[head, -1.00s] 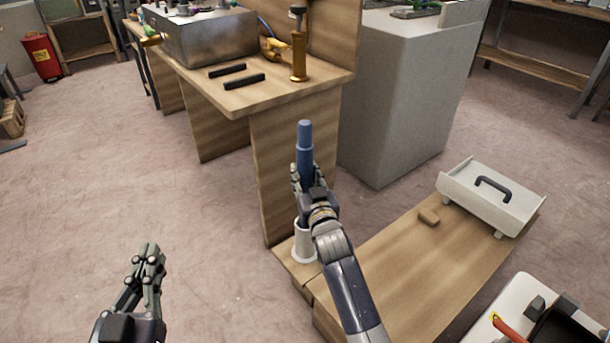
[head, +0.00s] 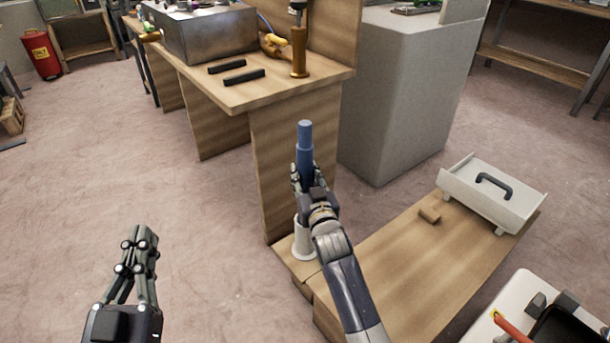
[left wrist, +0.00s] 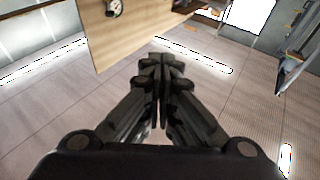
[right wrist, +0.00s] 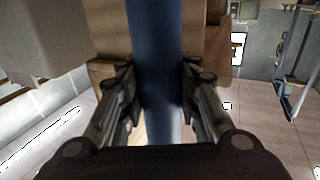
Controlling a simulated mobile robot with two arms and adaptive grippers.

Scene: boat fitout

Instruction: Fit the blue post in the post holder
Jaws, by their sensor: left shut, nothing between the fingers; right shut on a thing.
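The blue post (head: 305,142) stands upright in the head view. My right gripper (head: 306,180) is shut around it, and the post fills the space between the fingers in the right wrist view (right wrist: 156,50). The white post holder (head: 303,242) stands on the low wooden bench, directly below the gripper. The gripper and arm hide the post's lower end, so I cannot tell whether it sits inside the holder. My left gripper (head: 140,240) is shut and empty over open floor at the lower left; its closed fingers also show in the left wrist view (left wrist: 160,75).
The low wooden bench (head: 400,260) carries a small wooden block (head: 430,215) and a white tray with a dark handle (head: 475,205). A tall workbench (head: 300,105) stands close behind the post. A grey cabinet (head: 400,110) stands beside it.

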